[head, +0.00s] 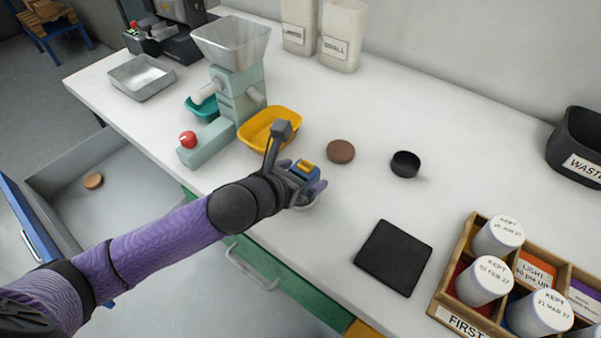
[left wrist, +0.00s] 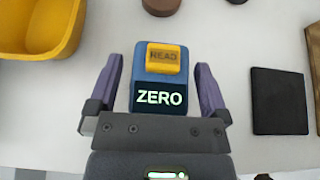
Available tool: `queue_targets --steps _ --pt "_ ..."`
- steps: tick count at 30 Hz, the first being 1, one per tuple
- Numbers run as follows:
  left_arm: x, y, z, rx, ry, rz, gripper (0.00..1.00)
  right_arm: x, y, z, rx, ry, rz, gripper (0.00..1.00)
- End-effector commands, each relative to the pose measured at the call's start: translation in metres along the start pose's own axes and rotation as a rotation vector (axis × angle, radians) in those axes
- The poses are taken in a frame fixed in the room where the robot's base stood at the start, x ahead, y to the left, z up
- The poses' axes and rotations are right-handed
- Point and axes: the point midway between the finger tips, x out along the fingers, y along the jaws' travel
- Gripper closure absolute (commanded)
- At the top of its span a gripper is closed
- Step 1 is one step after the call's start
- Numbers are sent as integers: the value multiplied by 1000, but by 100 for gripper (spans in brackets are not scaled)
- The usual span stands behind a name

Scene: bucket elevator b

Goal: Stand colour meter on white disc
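The colour meter (head: 304,169) is a small blue block with a yellow READ button, on the worktop near its front edge. In the left wrist view the meter (left wrist: 160,75) shows ZERO on its dark display. My left gripper (head: 305,184) is around it, one finger on each side. The left wrist view shows narrow gaps between the fingers (left wrist: 157,88) and the meter, so the gripper looks open. A pale rounded edge, perhaps the white disc (head: 304,206), shows below the gripper; the rest is hidden. My right gripper is not in view.
A brown disc (head: 340,151), a black round cup (head: 405,164) and a black square pad (head: 393,258) lie to the right. A yellow tray (head: 288,114) and a green mill (head: 238,95) stand behind. A wooden rack (head: 447,302) of jars is at front right.

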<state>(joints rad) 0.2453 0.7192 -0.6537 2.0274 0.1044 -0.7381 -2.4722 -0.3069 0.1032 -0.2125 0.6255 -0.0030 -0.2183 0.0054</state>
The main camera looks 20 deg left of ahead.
Motion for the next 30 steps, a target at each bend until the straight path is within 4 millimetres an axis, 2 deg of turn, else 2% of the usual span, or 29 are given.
queue_targets --steps 8,21,25,30 --pt "-6 0 3 1 1 0 0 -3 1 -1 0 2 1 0" --pt "-106 1 2 4 5 1 0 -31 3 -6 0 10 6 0" --pt "-119 0 2 2 3 -1 0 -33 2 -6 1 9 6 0" --pt "-122 0 2 0 0 -1 0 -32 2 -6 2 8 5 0"
